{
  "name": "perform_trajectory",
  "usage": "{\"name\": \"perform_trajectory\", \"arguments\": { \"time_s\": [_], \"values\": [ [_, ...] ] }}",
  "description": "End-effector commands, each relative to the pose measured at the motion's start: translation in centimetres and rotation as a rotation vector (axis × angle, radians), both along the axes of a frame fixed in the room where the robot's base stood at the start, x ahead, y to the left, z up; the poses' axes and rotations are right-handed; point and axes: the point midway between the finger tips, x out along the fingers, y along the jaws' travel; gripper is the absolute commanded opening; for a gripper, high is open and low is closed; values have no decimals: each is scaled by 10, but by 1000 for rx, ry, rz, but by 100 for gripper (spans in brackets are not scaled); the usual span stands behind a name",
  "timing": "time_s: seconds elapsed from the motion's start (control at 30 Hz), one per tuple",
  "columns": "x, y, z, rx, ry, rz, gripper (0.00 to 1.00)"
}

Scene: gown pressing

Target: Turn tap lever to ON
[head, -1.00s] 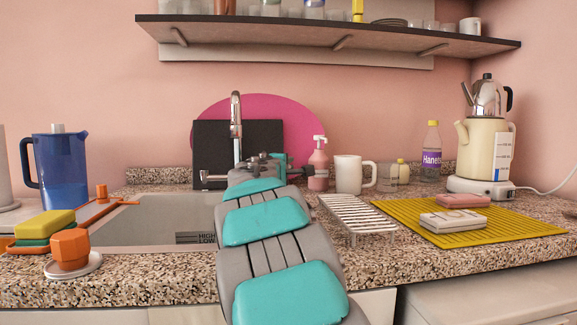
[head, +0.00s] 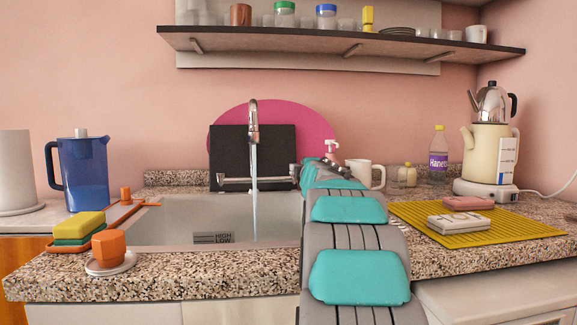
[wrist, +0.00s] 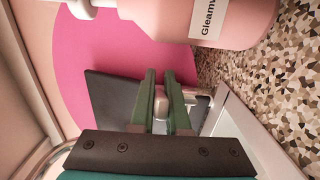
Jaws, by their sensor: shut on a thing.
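The silver tap (head: 253,118) stands behind the sink, and a stream of water (head: 254,168) falls from its spout into the basin. A horizontal metal bar (head: 235,180) runs across the tap's base. My gripper reaches the right end of this bar, and my arm hides most of that spot in the head view. In the wrist view my gripper (wrist: 161,80) has its green fingers shut on a small silver piece, the tap lever (wrist: 160,108). The lever's full shape and angle are hidden by the fingers.
A pink soap bottle (wrist: 230,20) is close to the fingers, with its pump (head: 331,150) behind my arm. A white mug (head: 362,172) stands right of it. A dark board (head: 235,150) leans behind the tap.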

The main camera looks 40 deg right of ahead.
Motion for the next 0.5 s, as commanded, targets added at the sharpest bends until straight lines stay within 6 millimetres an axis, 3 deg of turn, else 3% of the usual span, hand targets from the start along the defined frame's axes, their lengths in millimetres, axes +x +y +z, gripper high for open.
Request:
{"name": "perform_trajectory", "arguments": {
  "time_s": [0.23,0.27,0.5],
  "values": [
    [1,1,-3,2,2,3,0],
    [1,1,-3,2,2,3,15],
    [1,1,-2,1,1,2,42]
  ]
}}
